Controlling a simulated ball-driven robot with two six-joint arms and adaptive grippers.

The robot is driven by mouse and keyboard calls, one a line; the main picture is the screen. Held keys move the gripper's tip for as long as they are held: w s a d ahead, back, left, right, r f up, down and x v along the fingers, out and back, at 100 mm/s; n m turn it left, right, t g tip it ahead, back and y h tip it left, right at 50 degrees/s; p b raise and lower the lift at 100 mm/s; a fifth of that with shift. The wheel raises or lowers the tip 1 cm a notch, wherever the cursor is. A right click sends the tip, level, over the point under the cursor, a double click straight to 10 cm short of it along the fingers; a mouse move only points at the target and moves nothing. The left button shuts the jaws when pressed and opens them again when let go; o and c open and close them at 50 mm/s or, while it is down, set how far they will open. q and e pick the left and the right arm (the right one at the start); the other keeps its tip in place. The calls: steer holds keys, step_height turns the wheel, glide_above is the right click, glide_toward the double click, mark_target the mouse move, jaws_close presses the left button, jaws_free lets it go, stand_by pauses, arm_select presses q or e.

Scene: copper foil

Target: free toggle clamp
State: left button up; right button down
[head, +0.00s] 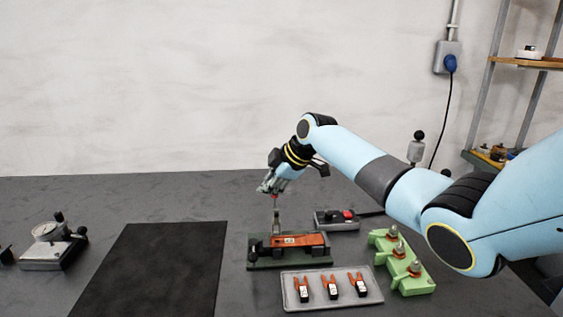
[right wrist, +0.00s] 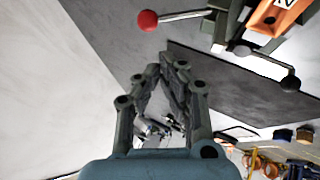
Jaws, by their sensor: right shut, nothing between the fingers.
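The toggle clamp sits on a dark green base (head: 262,262) with an orange block (head: 300,240) in the middle of the table. Its lever (head: 276,215) stands roughly upright in the head view, with a red tip. In the right wrist view the red ball (right wrist: 147,20) ends a metal lever at the top, beside the orange block (right wrist: 280,15). My right gripper (head: 266,189) is just above the lever's tip. In the right wrist view its fingers (right wrist: 168,68) are shut and empty, apart from the red ball. My left gripper is out of view.
A grey tray (head: 290,302) with three orange-pronged pieces lies in front. A light green holder (head: 412,284) stands right, a box with a red button (head: 325,222) behind. A dial gauge (head: 48,232) and dark mat (head: 150,270) lie left.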

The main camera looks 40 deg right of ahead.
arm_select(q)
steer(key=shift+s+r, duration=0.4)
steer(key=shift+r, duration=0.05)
arm_select(e)
steer(key=a+v, duration=0.1)
steer(key=v, duration=1)
steer(key=shift+r, duration=0.55)
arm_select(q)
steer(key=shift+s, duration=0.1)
arm_select(e)
steer(key=shift+w, duration=0.15)
